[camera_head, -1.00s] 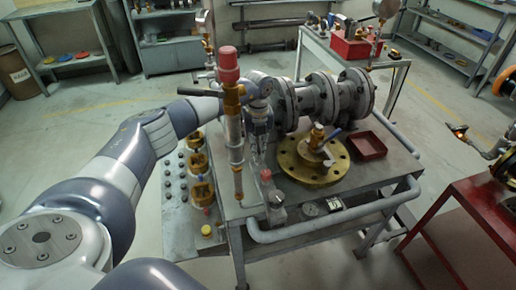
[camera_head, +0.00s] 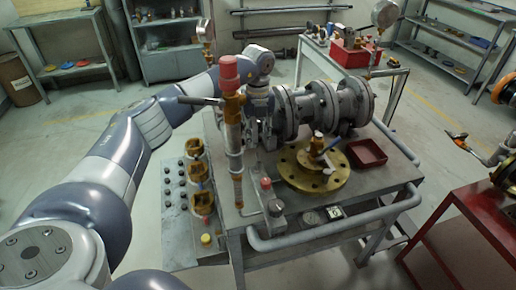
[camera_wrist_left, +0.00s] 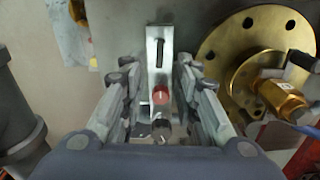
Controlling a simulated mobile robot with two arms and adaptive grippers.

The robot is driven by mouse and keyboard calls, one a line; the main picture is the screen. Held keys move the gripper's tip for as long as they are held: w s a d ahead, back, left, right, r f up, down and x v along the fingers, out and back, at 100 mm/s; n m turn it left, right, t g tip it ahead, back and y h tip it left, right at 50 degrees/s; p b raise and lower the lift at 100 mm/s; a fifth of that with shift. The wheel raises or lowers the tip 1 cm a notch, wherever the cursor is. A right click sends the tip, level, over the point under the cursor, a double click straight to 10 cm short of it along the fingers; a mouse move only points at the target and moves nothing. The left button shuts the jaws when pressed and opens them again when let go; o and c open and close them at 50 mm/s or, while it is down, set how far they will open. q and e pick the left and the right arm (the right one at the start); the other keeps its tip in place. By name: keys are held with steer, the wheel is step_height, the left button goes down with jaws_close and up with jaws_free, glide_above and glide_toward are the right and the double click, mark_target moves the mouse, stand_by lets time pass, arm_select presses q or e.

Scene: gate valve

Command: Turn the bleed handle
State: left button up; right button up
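A brass valve fitting (camera_head: 316,143) with a blue lever handle (camera_head: 332,145) stands on a round brass flange (camera_head: 300,180) on the bench. The fitting also shows at the right of the left wrist view (camera_wrist_left: 280,97). A small grey block with a red knob (camera_head: 266,184) stands left of the flange. I cannot tell which part is the bleed handle. My left gripper (camera_wrist_left: 155,78) points down and is open, its fingers apart on either side of the red knob (camera_wrist_left: 160,95) in the wrist view. In the head view it is partly hidden behind the red-capped pipe. My right gripper is out of view.
The upright pipe with a red cap (camera_head: 229,72) and dark side lever stands close to my left arm. The large grey gate valve (camera_head: 322,105) lies behind the flange. A red tray (camera_head: 366,153) sits to its right. A panel with brass fittings (camera_head: 190,240) is at the left.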

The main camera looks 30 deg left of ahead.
arm_select(q)
steer(key=shift+r, duration=1.55)
steer(key=shift+d, duration=0.1)
